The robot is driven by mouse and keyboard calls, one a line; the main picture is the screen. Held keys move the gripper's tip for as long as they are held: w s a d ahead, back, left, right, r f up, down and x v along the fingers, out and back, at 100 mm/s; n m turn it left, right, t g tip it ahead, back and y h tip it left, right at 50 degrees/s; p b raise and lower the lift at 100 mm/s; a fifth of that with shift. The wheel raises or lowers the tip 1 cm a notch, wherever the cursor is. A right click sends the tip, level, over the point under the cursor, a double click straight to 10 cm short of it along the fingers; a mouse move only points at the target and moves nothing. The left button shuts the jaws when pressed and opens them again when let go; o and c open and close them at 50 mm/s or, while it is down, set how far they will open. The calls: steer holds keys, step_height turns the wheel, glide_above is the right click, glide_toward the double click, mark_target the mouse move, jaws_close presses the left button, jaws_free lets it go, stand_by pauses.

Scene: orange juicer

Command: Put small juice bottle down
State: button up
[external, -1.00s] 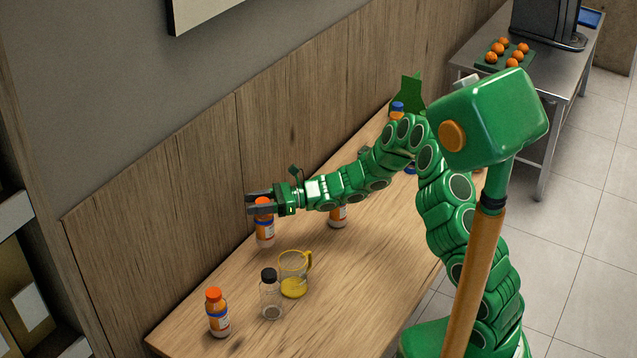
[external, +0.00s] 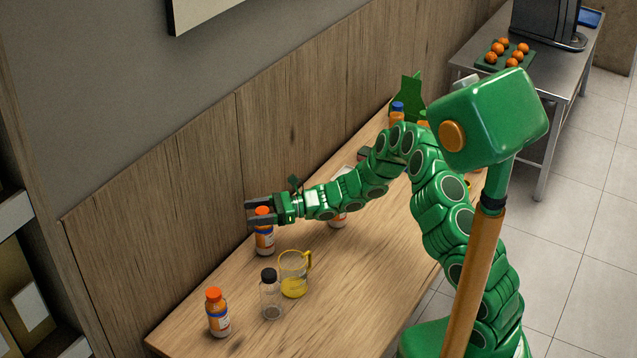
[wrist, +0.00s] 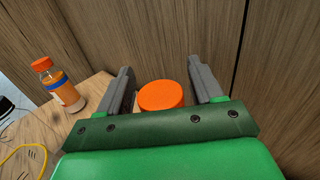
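The small juice bottle (external: 264,241) has an orange cap and an orange, white and blue body. In the external view it stands upright, seemingly on the wooden table near the wall panel. In the wrist view the orange cap (wrist: 161,96) shows between the two fingers. They look apart, with a gap clearest on the right. The bottle's body is hidden there.
Another orange-capped bottle (external: 217,312) stands at the table's near end. A clear dark-capped bottle (external: 270,302) and a yellow-handled jug (external: 294,274) stand close in front. Another bottle is partly hidden behind my arm. The wooden wall (external: 170,190) is close behind the gripper.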

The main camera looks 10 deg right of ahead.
mark_target(266, 210)
steer(key=shift+o, duration=0.2)
steer(key=shift+r, duration=0.1)
steer(key=shift+d, duration=1.5)
step_height(266, 210, up, 6)
steer(key=shift+f, duration=0.1)
steer(key=shift+r, duration=0.65)
